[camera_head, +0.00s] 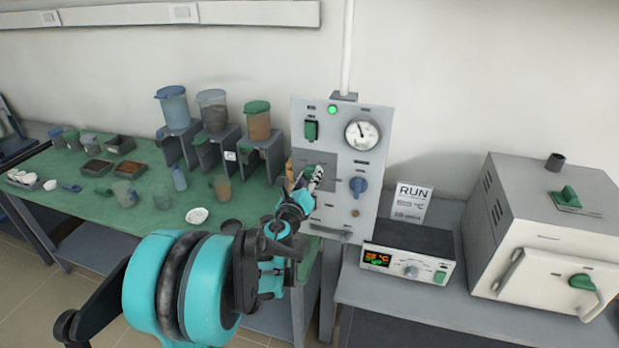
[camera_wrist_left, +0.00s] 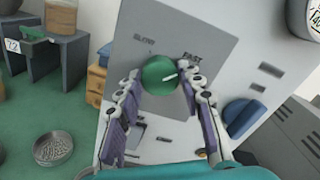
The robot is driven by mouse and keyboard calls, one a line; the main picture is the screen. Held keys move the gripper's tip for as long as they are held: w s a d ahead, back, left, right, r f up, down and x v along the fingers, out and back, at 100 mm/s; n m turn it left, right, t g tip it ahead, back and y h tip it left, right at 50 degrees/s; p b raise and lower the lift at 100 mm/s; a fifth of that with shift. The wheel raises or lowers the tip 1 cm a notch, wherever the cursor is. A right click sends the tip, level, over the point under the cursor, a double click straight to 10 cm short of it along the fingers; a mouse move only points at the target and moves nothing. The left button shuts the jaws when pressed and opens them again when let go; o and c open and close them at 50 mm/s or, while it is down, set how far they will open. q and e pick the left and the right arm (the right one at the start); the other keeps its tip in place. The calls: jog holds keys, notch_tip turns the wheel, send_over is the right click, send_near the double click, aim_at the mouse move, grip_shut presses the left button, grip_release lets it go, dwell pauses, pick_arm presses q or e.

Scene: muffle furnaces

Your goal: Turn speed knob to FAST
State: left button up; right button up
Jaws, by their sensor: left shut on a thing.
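The green speed knob (camera_wrist_left: 158,76) is on a grey plate (camera_wrist_left: 165,35) marked SLOW at left and FAST at right. Its white pointer mark points right and slightly up, toward the FAST side. My left gripper (camera_wrist_left: 163,84) has one finger on each side of the knob and is shut on it. In the head view, my left gripper (camera_head: 308,178) is at the control panel (camera_head: 337,112), where its fingers largely hide the knob. My right gripper is not in view.
The panel also carries a blue knob (camera_head: 358,186), a round gauge (camera_head: 362,134) and a lit green lamp (camera_head: 332,110). A controller box (camera_head: 408,252) and a furnace (camera_head: 545,235) stand at right. Several containers stand on the green-topped table (camera_head: 120,207) at left.

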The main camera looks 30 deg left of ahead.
pick_arm(q)
jog(key=o, duration=1.2)
jog(key=shift+c, duration=0.2)
jog(key=v, duration=1.2)
